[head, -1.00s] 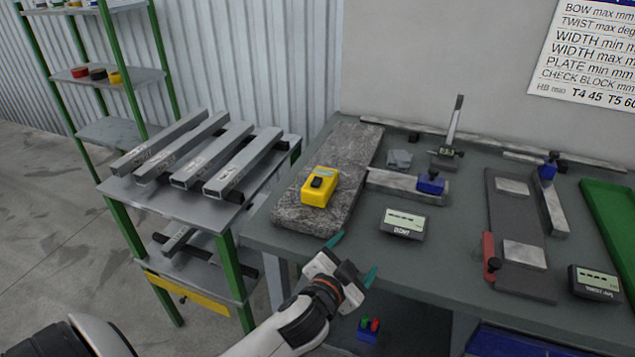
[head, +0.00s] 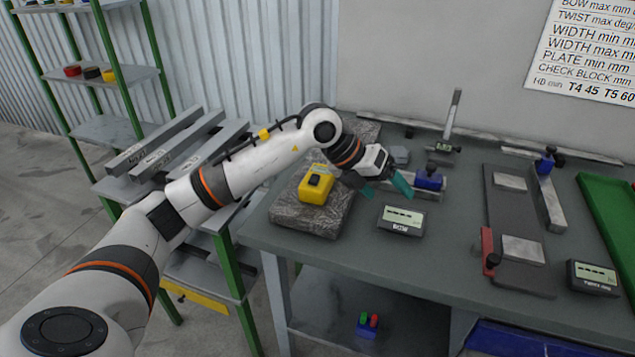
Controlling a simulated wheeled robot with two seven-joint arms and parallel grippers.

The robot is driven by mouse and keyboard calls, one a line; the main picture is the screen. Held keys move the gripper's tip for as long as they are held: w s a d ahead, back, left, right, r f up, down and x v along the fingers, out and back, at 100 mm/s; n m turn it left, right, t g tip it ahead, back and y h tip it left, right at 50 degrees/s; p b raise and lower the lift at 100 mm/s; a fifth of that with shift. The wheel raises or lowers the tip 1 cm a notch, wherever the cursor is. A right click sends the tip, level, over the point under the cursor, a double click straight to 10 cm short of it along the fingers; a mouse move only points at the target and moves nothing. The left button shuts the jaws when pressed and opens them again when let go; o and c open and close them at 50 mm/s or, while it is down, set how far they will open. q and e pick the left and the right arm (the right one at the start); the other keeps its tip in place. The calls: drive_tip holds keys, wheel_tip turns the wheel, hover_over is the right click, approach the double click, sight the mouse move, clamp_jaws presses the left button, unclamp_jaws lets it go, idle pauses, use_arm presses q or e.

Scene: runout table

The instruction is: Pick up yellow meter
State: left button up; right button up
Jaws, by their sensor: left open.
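The yellow meter (head: 317,188) is a small boxy device with a black knob on top. It sits on the grey stone slab (head: 304,222) at the left end of the table. My left gripper (head: 388,191) is open, with teal fingertips, to the right of the meter and apart from it. One fingertip is near the slab's right edge and the other is near the dark display box (head: 401,220). Nothing shows between the fingers. My right gripper is out of view.
A blue clamp (head: 429,179) on a metal bar stands just right of my gripper. A height gauge (head: 450,130) stands behind. A dark plate (head: 515,230) with a red handle, another display box (head: 592,277) and a green tray (head: 610,215) lie to the right. Metal tubes (head: 150,150) rest on the left rack.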

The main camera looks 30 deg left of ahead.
sight(317, 175)
use_arm(q)
drive_tip(key=a+r+n+y, duration=0.35)
drive_tip(key=a+y, duration=0.45)
drive_tip(key=a, duration=0.9)
drive_tip(key=shift+g, duration=0.5)
drive_tip(key=x, duration=0.2)
drive_tip(key=p+x, duration=0.1)
drive_tip(key=x, duration=0.1)
drive_tip(key=p+x, duration=0.1)
drive_tip(key=shift+w+f, duration=0.3)
drive_tip(key=shift+w, duration=0.1)
drive_tip(key=x, duration=0.1)
drive_tip(key=p+x, duration=0.1)
drive_tip(key=x, duration=0.1)
drive_tip(key=p+x, duration=0.1)
drive_tip(key=shift+s+d+f, duration=0.15)
drive_tip(key=shift+f, duration=0.65)
drive_tip(key=shift+r, duration=0.1)
drive_tip(key=c, duration=1.2)
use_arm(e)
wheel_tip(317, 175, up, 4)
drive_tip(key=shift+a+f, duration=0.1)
